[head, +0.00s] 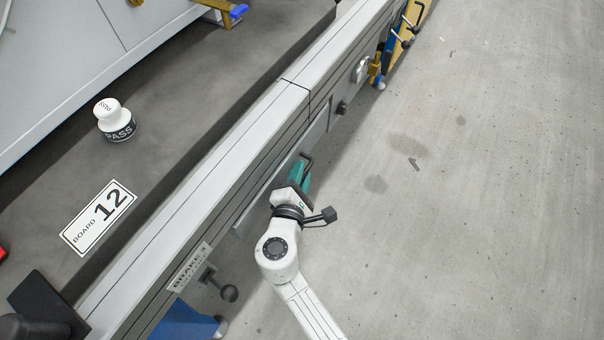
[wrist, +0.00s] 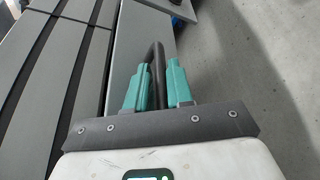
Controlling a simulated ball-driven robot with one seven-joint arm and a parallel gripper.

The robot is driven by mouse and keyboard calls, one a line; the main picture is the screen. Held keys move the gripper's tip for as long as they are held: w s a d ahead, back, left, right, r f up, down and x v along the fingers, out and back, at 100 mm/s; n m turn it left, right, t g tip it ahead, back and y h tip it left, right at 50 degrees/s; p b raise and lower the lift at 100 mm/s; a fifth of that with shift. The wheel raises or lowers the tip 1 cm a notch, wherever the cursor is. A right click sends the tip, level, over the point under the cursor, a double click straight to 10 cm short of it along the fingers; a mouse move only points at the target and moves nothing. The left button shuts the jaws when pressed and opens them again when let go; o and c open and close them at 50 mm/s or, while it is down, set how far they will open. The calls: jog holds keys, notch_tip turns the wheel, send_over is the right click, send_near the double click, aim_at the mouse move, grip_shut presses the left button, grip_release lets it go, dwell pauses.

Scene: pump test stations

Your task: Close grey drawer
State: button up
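The grey drawer (head: 249,214) is set in the side of the long bench, and its front panel seems to stand out a little from the bench face. Its black bar handle (head: 307,159) shows just beyond my gripper (head: 300,177), which is at the drawer front. In the wrist view the drawer front (wrist: 124,48) lies left of the handle (wrist: 157,60). The two teal fingers of my gripper (wrist: 157,84) stand apart, one on each side of the handle. I cannot tell whether they press on it.
A small black knob (head: 342,107) and a lever with a black ball (head: 229,292) stick out from the bench side. A BRAKE label (head: 190,268) is near the lever.

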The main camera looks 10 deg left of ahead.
jog(key=shift+a+r, duration=0.1)
jog(key=p+v, duration=0.3)
jog(key=v, duration=0.7)
jog(key=shift+s, duration=0.45)
jog(key=d+f+m+g+h, duration=0.3)
jog(key=d+m+g+h, duration=0.4)
jog(key=d+m, duration=1.25)
jog(key=s+d+m+g+y, duration=0.6)
jog(key=s+d+g+y, duration=0.1)
jog(key=s+d, duration=1)
notch_tip(320, 180, up, 30)
jog(key=a+p, duration=0.1)
jog(key=p, duration=2.8)
jog(key=shift+s+n, duration=0.2)
jog(key=shift+n, duration=0.15)
